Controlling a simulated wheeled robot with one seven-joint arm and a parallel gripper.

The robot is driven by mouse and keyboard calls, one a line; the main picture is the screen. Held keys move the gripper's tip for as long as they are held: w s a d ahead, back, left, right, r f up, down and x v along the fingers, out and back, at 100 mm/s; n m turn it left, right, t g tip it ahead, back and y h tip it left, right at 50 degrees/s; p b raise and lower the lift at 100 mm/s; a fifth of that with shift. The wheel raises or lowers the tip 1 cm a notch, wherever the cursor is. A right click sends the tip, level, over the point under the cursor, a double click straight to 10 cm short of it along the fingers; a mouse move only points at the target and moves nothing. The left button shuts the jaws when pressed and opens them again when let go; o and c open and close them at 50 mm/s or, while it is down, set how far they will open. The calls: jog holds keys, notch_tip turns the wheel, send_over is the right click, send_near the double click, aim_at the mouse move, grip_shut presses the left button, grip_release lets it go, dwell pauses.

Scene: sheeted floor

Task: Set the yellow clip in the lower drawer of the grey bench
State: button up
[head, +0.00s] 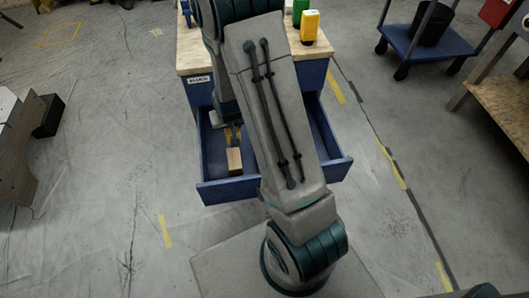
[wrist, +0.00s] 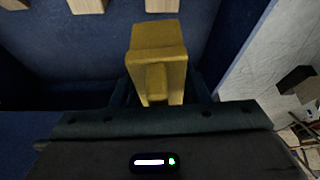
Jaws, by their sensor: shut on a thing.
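The yellow clip (wrist: 158,50) is held between the fingers of my gripper (wrist: 160,88) in the wrist view. In the head view my gripper (head: 231,130) reaches down into an open blue drawer (head: 228,190), and a bit of yellow shows at its tip. The drawer belongs to a bench with a light wooden top (head: 193,58) and a blue body. The picture shows blue, not grey. My arm hides the drawer's middle and much of the bench. Whether the clip touches the drawer floor cannot be told.
A wooden block (head: 234,161) lies in the drawer near its front; several wooden pieces (wrist: 162,4) show in the wrist view. A yellow container (head: 309,26) and a green one (head: 299,12) stand on the bench top. A blue trolley (head: 427,40) is at the right.

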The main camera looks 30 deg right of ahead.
notch_tip(320, 180, down, 2)
jog(key=m+b, duration=0.1)
jog(key=b, duration=0.4)
jog(key=shift+b, duration=0.3)
jog(key=shift+b, duration=0.4)
jog(key=w+d+f+b, duration=0.1)
jog(key=d, duration=0.2)
jog(key=w+d+f+b, duration=0.1)
jog(key=d+f+b, duration=0.1)
jog(key=d, duration=0.2)
jog(key=w+d+f+b, duration=0.1)
jog(key=d+f+b, duration=0.1)
jog(key=d, duration=0.1)
jog(key=shift+w+d+f, duration=0.2)
jog(key=shift+w, duration=0.2)
jog(key=shift+w+d+f+b, duration=0.3)
jog(key=shift+d+f+b, duration=0.3)
jog(key=shift+d, duration=0.15)
jog(key=shift+w+d+f+b, duration=0.25)
jog(key=shift+d+f+b, duration=0.25)
jog(key=shift+d, duration=0.2)
jog(key=shift+f, duration=0.1)
